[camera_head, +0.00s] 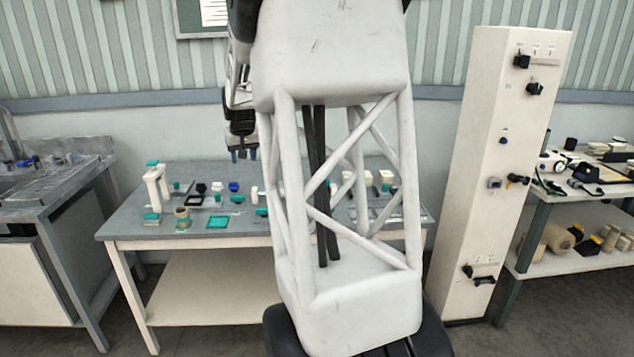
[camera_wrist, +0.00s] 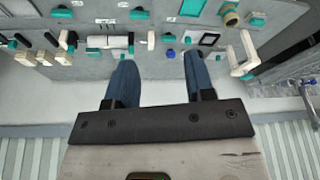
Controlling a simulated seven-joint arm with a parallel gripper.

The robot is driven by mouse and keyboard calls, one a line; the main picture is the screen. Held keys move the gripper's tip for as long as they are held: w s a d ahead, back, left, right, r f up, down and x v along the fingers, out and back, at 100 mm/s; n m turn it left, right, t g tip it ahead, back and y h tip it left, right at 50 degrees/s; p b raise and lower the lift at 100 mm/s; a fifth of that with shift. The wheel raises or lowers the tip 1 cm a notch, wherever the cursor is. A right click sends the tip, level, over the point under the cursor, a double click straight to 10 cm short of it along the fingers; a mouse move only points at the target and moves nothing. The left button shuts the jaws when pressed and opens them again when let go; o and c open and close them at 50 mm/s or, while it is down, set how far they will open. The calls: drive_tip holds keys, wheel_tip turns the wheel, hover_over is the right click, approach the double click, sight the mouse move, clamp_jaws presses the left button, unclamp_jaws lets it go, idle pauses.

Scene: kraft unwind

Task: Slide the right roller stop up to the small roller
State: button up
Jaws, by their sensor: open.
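My gripper (camera_head: 243,155) hangs open and empty above the back of the grey table, left of my arm link. In the wrist view its two blue fingers stand wide apart around an empty gap (camera_wrist: 160,66). A white roller (camera_wrist: 115,42) lies on the table beyond the left finger, apart from it; it seems to be the small roller. Small black and teal pieces (camera_wrist: 72,40) flank its left end, and a teal and white piece (camera_wrist: 150,40) stands near its right end. I cannot tell which one is the right roller stop. My arm hides the middle of the table in the head view.
A white bracket with teal ends (camera_head: 157,187) stands on the table's left. A brown and teal roll (camera_head: 182,217), a teal tray (camera_head: 218,223) and a blue knob (camera_head: 234,187) are near. A tall white pillar (camera_head: 503,160) with black fittings stands right of the table.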

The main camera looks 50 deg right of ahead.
drive_tip(key=d+f+m, duration=0.1)
drive_tip(key=d+f, duration=0.5)
drive_tip(key=d, duration=0.9)
drive_tip(key=w+d+f+m+h, duration=0.1)
drive_tip(key=d+f, duration=0.6)
drive_tip(key=d, duration=0.7)
drive_tip(key=w+d+f+m, duration=0.1)
drive_tip(key=d+f, duration=0.6)
drive_tip(key=d, duration=0.8)
drive_tip(key=shift+d+m, duration=0.3)
drive_tip(key=shift+w, duration=0.1)
drive_tip(key=shift+f, duration=0.15)
drive_tip(key=shift+x, duration=3.8)
drive_tip(key=shift+d, duration=0.1)
drive_tip(key=shift+c, duration=0.3)
